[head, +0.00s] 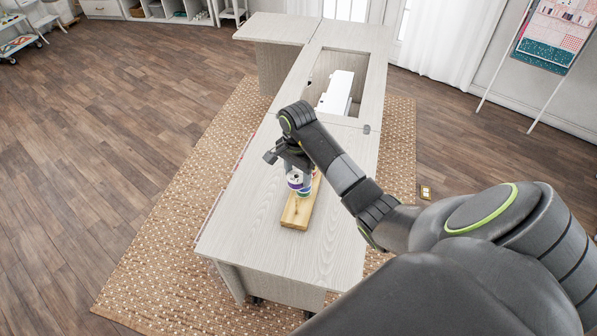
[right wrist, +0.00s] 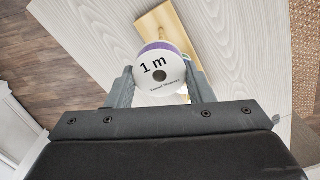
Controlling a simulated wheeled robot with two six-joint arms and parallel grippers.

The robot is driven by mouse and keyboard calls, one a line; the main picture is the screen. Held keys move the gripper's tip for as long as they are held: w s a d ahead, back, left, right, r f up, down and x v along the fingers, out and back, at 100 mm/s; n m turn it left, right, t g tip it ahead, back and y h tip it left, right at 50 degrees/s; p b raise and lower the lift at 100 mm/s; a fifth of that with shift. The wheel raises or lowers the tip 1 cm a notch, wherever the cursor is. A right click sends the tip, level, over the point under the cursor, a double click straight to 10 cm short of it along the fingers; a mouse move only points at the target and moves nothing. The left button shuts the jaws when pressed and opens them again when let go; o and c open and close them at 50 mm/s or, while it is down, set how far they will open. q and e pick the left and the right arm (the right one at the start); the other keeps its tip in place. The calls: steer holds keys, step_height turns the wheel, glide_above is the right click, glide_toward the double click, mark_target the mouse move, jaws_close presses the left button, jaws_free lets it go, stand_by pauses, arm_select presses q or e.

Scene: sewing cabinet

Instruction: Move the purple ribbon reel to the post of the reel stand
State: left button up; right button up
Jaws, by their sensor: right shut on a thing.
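The purple ribbon reel (head: 294,181) is between the fingers of my right gripper (head: 298,172). In the right wrist view the reel (right wrist: 160,72) shows its round white face marked "1 m", with a purple band along its upper edge. My right gripper (right wrist: 161,92) has one finger on each side of the reel and is shut on it. The reel stand's long wooden base (head: 300,213) lies just below on the cabinet top; part of the base (right wrist: 170,22) shows behind the reel. A greenish item (head: 305,191) sits behind the purple reel, partly hidden. My left gripper is not in view.
The pale wood cabinet top (head: 270,235) is clear around the stand. Farther back is an opening (head: 318,72) with a white machine (head: 337,92) in it. A patterned rug (head: 170,250) lies under the cabinet.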

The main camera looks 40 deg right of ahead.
steer(key=shift+w+f, duration=0.15)
steer(key=shift+f, duration=0.35)
step_height(320, 180, down, 4)
steer(key=b, duration=0.2)
steer(key=shift+r+b, duration=0.2)
steer(key=shift+b, duration=0.1)
steer(key=shift+f+b, duration=0.85)
steer(key=shift+f, duration=0.1)
steer(key=shift+f+b, duration=0.35)
steer(key=shift+b, duration=0.1)
steer(key=shift+f+b, duration=0.95)
steer(key=shift+f, duration=0.05)
